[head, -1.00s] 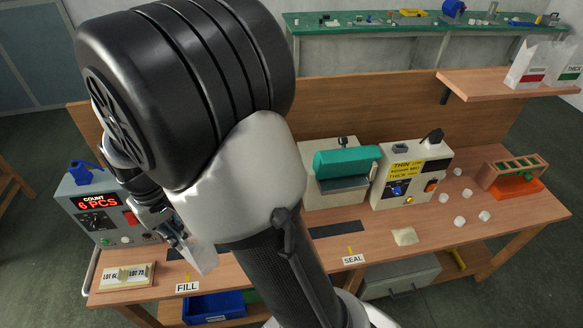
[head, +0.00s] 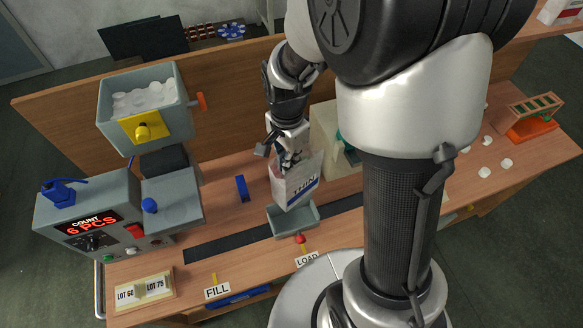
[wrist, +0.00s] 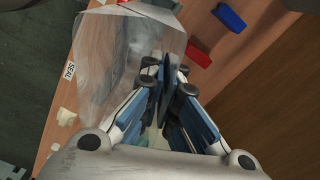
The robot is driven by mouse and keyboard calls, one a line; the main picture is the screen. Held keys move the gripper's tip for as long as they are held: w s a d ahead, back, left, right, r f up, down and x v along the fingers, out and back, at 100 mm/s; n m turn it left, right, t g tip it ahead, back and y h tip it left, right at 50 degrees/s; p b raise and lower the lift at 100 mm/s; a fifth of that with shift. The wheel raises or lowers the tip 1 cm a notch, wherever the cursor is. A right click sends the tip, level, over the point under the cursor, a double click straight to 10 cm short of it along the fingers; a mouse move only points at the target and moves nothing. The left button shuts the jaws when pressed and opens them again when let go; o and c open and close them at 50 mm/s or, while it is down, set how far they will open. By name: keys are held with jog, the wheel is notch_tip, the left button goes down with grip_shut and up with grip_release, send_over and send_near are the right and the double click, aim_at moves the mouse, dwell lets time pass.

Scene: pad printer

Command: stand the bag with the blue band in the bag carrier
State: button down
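The bag with the blue band (head: 295,184), white and marked THIN, hangs from my gripper (head: 288,158) in the head view, slightly tilted. My gripper is shut on its upper part. In the wrist view the fingers (wrist: 165,88) are close together, with the translucent bag (wrist: 125,50) between and beyond them. A small grey open-topped box with a red knob, which looks like the bag carrier (head: 307,214), sits on the dark rail by the LOAD label. The bag's lower end appears just above or at this box; I cannot tell whether they touch.
A counter box (head: 92,222) reading 6 PCS and a hopper (head: 142,105) of white pieces stand at the left. A blue block (head: 242,188) lies behind the rail (head: 225,243). A slotted wooden rack (head: 535,112) stands far right.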

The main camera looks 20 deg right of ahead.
jog(key=m, duration=0.1)
jog(key=s+f+m, duration=0.1)
jog(key=m, duration=0.2)
jog(key=shift+s+f+m, duration=0.2)
jog(key=shift+f+m, duration=0.1)
jog(key=shift+f, duration=0.05)
jog(key=shift+a, duration=0.1)
jog(key=shift+f+b, duration=1.65)
jog(key=shift+f, duration=0.35)
jog(key=shift+f+b, duration=2.8)
jog(key=shift+f, duration=2.2)
jog(key=c, duration=1.7)
grip_release()
